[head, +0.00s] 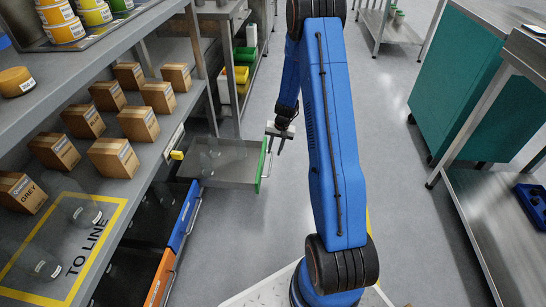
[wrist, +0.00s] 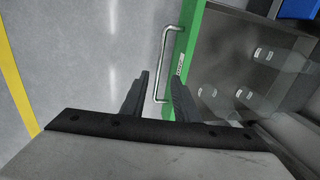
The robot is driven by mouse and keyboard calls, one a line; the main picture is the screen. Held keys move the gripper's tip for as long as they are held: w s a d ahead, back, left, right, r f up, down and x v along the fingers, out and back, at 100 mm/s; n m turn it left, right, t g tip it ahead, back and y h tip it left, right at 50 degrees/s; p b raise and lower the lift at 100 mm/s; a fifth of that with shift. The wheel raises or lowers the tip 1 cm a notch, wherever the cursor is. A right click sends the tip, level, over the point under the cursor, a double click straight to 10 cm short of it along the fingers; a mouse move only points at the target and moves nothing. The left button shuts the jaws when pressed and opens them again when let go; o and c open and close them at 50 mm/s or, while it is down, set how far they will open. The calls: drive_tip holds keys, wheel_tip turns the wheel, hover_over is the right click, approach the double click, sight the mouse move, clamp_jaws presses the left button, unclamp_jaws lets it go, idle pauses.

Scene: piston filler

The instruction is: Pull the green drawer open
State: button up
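The green drawer (head: 263,162) stands pulled out from under the shelf on the left, its grey inside showing. In the wrist view its green front (wrist: 189,50) carries a white label and a silver bar handle (wrist: 164,62). My gripper (head: 275,147) is at the outer side of this front. In the wrist view my gripper (wrist: 159,76) has its two dark fingers apart, with the lower part of the handle between them. Gaps show beside the handle, so the fingers do not look closed on it. Several clear items (wrist: 244,95) lie in the drawer.
A blue drawer (head: 183,215) and an orange drawer (head: 160,279) sit nearer, below the shelf with cardboard boxes (head: 138,123). A teal cabinet (head: 465,85) and a steel table (head: 500,215) stand at right. The aisle floor (head: 235,235) beside the drawer is clear.

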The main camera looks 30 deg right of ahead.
wheel_tip(320, 180, up, 8)
drive_tip(key=s+d, duration=0.1)
drive_tip(key=shift+d+r, duration=0.15)
drive_tip(key=shift+r, duration=0.05)
idle(0.4)
